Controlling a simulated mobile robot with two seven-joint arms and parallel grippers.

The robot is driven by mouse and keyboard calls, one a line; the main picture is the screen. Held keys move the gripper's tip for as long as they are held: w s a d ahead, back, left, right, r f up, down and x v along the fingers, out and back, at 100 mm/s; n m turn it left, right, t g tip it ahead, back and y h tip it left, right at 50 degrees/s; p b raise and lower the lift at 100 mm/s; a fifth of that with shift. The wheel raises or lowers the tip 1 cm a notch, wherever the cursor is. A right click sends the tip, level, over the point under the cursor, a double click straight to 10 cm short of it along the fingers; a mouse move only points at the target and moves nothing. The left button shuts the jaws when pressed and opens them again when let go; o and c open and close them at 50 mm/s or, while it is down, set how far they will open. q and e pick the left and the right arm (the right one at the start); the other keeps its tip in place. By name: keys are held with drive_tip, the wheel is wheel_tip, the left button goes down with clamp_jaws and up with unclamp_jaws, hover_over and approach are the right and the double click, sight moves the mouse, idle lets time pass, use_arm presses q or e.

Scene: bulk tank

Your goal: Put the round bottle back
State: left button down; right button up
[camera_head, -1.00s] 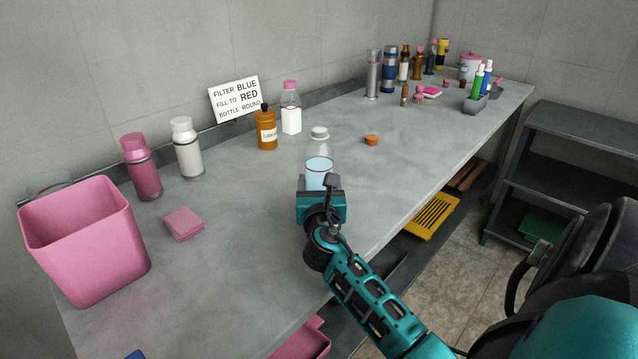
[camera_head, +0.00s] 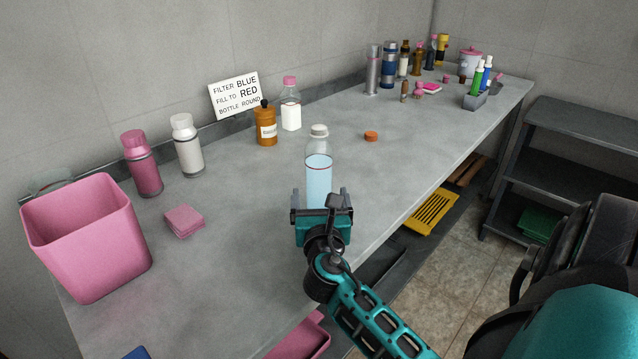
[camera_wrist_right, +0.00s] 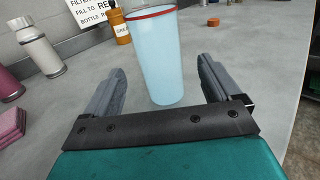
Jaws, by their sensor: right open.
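A clear round bottle (camera_head: 318,172) with a white cap stands upright on the grey counter (camera_head: 240,250). It holds pale blue liquid up to a red line. It also shows in the right wrist view (camera_wrist_right: 158,60), its top cut off by the frame. My right gripper (camera_head: 321,200) is open, low at the near side of the bottle. In the wrist view its fingers (camera_wrist_right: 163,75) flank the bottle's lower part, with a gap on each side. The sign (camera_head: 236,97) reads filter blue, fill to red, bottle round. My left gripper is not in view.
Behind the bottle stand an amber bottle (camera_head: 266,125) and a pink-capped bottle (camera_head: 290,105). An orange cap (camera_head: 371,136) lies to the right. A pink bin (camera_head: 85,245), pink cloths (camera_head: 184,221) and two flasks are at left. Several bottles crowd the far end. The counter between is largely clear.

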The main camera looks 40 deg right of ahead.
drive_tip(key=v, duration=0.5)
drive_tip(key=shift+s+a, duration=0.1)
idle(0.5)
